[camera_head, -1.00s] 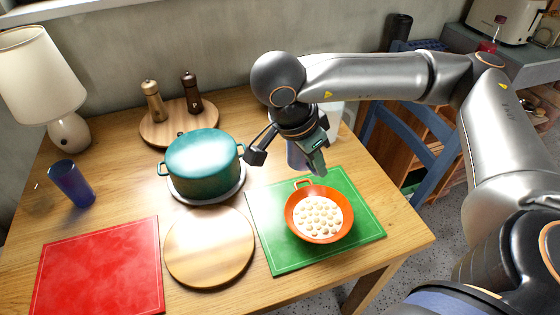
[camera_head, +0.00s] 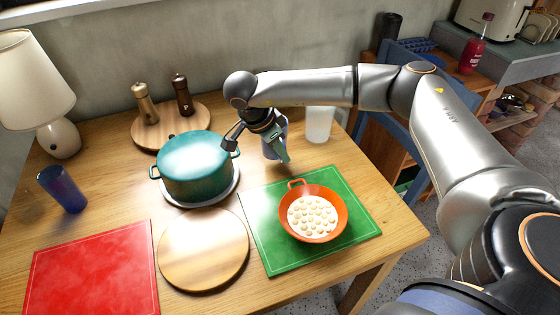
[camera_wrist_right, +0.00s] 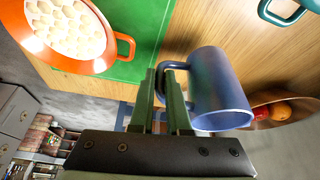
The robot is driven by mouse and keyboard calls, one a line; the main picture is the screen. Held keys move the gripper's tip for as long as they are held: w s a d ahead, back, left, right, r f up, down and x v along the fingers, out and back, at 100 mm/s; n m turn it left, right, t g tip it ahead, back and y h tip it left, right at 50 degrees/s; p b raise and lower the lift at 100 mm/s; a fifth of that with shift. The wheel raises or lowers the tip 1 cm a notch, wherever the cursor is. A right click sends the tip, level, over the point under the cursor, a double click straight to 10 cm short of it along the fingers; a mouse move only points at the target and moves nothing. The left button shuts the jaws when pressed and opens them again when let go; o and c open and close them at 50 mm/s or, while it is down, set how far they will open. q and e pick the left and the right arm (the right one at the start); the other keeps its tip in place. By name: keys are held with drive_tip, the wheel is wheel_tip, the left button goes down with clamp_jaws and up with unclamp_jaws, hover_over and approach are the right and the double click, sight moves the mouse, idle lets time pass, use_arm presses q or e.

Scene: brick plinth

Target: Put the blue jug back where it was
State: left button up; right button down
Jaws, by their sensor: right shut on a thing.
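The blue jug (camera_wrist_right: 222,90) shows clearly in the right wrist view, its handle between my right gripper's green fingers (camera_wrist_right: 165,72). In the head view the jug (camera_head: 269,151) is mostly hidden behind my right gripper (camera_head: 280,153), which is shut on it. They are right of the teal pot (camera_head: 196,166) and behind the green mat (camera_head: 354,198). I cannot tell whether the jug touches the table. My left gripper is not in view.
An orange pan (camera_head: 312,237) of pale round pieces sits on the green mat. A whitish translucent container (camera_head: 319,124) stands right of the jug. A round board (camera_head: 204,250), red mat (camera_head: 95,270), blue cup (camera_head: 62,188) and lamp (camera_head: 38,85) stand further left. Two mills stand on a board (camera_head: 195,130).

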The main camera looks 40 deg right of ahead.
drive_tip(key=shift+w+f, duration=0.2)
drive_tip(key=shift+f, duration=0.75)
drive_tip(key=shift+w+f, duration=0.15)
drive_tip(key=shift+f, duration=0.75)
drive_tip(key=shift+f, duration=0.15)
drive_tip(key=c, duration=0.9)
unclamp_jaws()
drive_tip(key=shift+r, duration=0.2)
drive_tip(key=v, duration=1.1)
drive_tip(key=shift+a+r, duration=0.15)
drive_tip(key=shift+r, duration=0.25)
